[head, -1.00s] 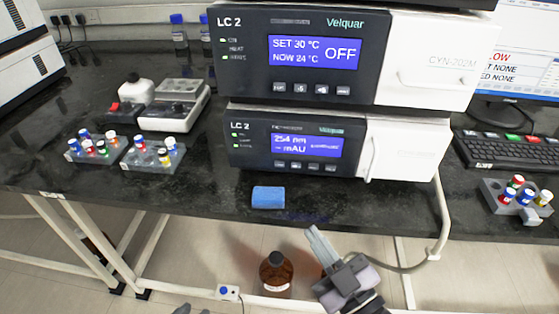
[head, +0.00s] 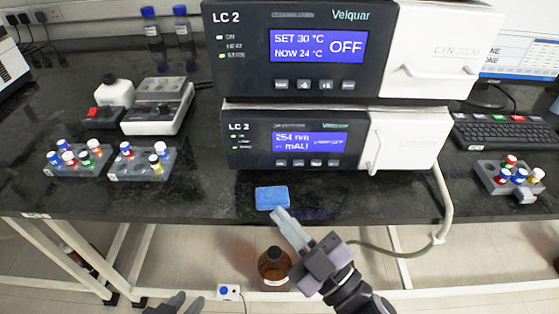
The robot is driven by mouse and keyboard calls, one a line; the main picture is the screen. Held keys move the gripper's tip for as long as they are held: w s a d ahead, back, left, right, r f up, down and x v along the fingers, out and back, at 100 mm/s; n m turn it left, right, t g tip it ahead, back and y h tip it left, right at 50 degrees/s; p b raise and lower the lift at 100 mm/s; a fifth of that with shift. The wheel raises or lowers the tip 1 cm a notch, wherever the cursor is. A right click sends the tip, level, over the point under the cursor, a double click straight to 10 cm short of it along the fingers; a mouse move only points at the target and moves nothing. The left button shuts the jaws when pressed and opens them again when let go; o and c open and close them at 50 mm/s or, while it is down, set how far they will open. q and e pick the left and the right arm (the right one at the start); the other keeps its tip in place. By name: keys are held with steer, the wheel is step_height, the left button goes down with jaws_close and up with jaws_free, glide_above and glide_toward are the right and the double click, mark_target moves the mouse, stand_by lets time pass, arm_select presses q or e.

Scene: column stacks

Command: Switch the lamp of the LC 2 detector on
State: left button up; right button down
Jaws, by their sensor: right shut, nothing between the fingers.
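The LC 2 detector (head: 300,158) is the lower unit of the stack, with a blue display (head: 308,142) reading 254 nm and a blank mAU value. Smaller text beside it is too small to read. A row of small buttons (head: 307,163) sits under the display, and small green lights show at its left. My right gripper (head: 279,211) is shut and empty, below the detector's front and close to a blue sponge-like block.
The upper LC 2 unit (head: 232,75) reads SET 30, NOW 24, OFF. The blue block (head: 271,198) lies at the bench's front edge. Vial racks (head: 115,172) stand left, another rack (head: 490,178) and a keyboard (head: 505,133) right. A brown bottle (head: 273,268) stands below the bench.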

mark_target(286, 196)
steer(key=w+b, duration=0.1)
steer(key=w, duration=0.6)
steer(key=shift+w, duration=0.9)
steer(key=shift+w, duration=0.1)
stand_by(1.5)
steer(key=shift+w, duration=0.35)
steer(key=shift+w, duration=0.4)
stand_by(0.5)
steer(key=shift+s, duration=0.85)
